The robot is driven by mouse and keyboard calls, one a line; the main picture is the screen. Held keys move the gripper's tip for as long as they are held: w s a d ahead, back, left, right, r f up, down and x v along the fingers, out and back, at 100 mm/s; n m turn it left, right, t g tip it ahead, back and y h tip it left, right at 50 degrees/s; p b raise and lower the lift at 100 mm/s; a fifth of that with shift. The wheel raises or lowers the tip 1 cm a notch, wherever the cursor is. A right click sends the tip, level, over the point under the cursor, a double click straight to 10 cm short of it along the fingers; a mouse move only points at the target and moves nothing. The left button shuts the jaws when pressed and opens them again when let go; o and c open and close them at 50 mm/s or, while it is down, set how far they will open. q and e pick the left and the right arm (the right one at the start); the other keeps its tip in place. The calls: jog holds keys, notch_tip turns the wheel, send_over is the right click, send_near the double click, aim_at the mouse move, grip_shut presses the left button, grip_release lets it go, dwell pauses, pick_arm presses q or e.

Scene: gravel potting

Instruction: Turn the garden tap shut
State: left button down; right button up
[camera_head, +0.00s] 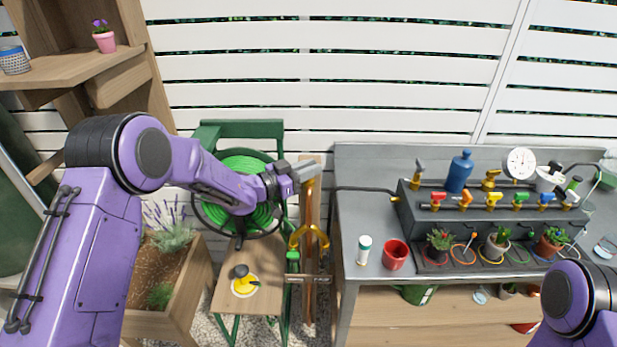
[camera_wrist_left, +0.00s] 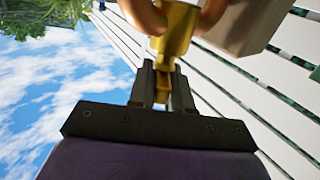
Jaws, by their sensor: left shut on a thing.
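The garden tap is at the wooden post (camera_head: 308,292), and its body is mostly hidden by my left gripper in the head view. In the left wrist view the brass tap (camera_wrist_left: 177,32) shows close up, with a copper-coloured curved part across it. My left gripper (camera_head: 308,170) reaches the upper part of the post. In the left wrist view my left gripper's fingers (camera_wrist_left: 163,88) are shut on a small brass part of the tap, likely its handle. How far the tap is turned cannot be told. My right arm shows at the lower right, but its gripper is out of view.
A yellow forked piece (camera_head: 308,238) hangs on the post below the gripper. A grey bench (camera_head: 350,205) with a red cup (camera_head: 395,255), plants and valves stands to the right.

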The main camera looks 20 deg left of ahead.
pick_arm(q)
jog(key=m+g+h+b, duration=0.1)
jog(key=g, duration=0.1)
jog(key=m+g+h+b, duration=0.3)
jog(key=m+g+b, duration=0.1)
jog(key=shift+f+h, duration=0.25)
jog(key=shift+h, duration=0.15)
jog(key=shift+r+m+g+h+b, duration=0.15)
jog(key=shift+m+g+h+b, duration=0.35)
jog(key=shift+m+g+b, duration=0.7)
jog(key=shift+r+g, duration=0.1)
jog(key=shift+g, duration=0.2)
jog(key=shift+r, duration=0.1)
jog(key=c, duration=1.1)
grip_release()
jog(key=shift+c, duration=0.2)
jog(key=b+v, duration=0.3)
jog(key=v, duration=0.7)
jog(key=shift+a, duration=0.2)
